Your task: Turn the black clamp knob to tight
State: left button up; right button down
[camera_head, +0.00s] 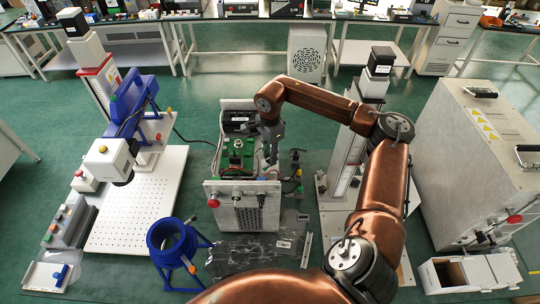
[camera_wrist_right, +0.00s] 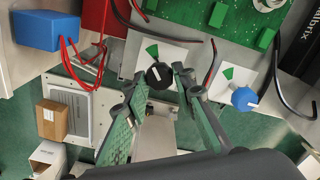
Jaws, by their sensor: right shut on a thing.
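The black clamp knob (camera_wrist_right: 159,76) has a white pointer line and sits on a white plate (camera_wrist_right: 171,56) with a green wedge mark. The pointer leans toward the wedge; I cannot tell exactly how well it lines up. My right gripper (camera_wrist_right: 156,80) reaches down with one finger on either side of the knob and is shut on it. In the head view my right gripper (camera_head: 270,157) is over the right side of the open machine box (camera_head: 236,104); the knob is too small to tell there. My left gripper is not in view.
A blue knob (camera_wrist_right: 244,99) on a similar plate is right of the black one. A blue box (camera_wrist_right: 46,31) with red wires and a green circuit board (camera_wrist_right: 232,20) are close by. A blue ring stand (camera_head: 155,236) and a perforated white board (camera_head: 135,215) stand left.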

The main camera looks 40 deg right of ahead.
jog(key=c, duration=1.6)
grip_release()
jog(key=shift+r, duration=0.15)
notch_tip(320, 180, up, 12)
